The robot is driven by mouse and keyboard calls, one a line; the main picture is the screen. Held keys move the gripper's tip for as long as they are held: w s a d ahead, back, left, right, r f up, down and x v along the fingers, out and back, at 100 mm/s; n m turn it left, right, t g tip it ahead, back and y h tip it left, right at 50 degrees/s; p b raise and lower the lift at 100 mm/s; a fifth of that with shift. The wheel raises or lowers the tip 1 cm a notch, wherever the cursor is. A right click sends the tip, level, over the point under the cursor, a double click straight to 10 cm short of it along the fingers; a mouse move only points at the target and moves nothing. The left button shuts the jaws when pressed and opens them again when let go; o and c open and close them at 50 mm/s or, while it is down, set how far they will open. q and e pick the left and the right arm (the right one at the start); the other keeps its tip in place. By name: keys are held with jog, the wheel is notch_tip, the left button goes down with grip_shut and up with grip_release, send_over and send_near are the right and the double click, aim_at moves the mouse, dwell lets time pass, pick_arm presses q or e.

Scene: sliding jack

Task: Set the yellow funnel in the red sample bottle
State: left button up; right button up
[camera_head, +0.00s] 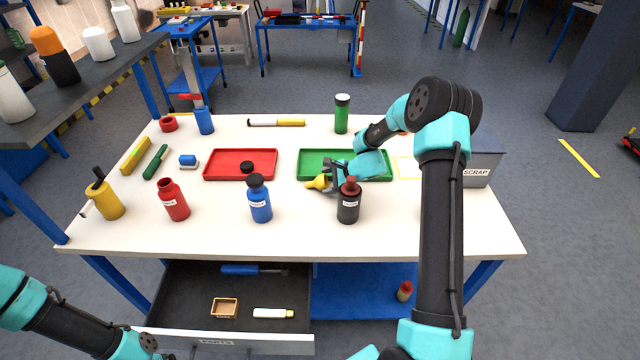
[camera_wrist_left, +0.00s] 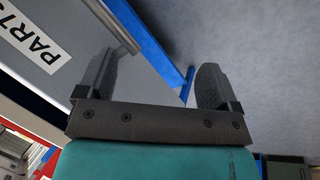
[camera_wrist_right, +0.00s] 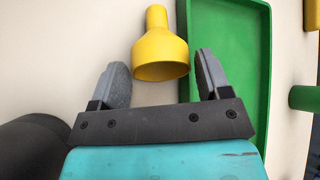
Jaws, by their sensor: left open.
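The yellow funnel (camera_head: 317,182) lies on its side on the white table, by the front left corner of the green tray. In the right wrist view the funnel (camera_wrist_right: 159,48) has its wide mouth toward my right gripper (camera_wrist_right: 159,76) and its spout pointing away. That gripper is open, its fingertips on either side of the wide end and not closed on it. The right gripper (camera_head: 336,175) partly covers the funnel's surroundings in the head view. The red sample bottle (camera_head: 174,201) stands upright at the left. My left gripper (camera_wrist_left: 153,85) is open and empty near the drawer.
A black bottle (camera_head: 348,204) stands close to my right gripper. A blue bottle (camera_head: 260,202) stands between it and the red one. The green tray (camera_head: 306,155) and red tray (camera_head: 212,165) lie behind. A yellow dispenser (camera_head: 107,203) stands left. The drawer (camera_head: 190,300) is open.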

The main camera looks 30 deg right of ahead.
jog(key=c, duration=0.6)
jog(key=shift+r, duration=0.2)
notch_tip(320, 180, up, 28)
jog(key=shift+f, duration=0.15)
dwell(0.5)
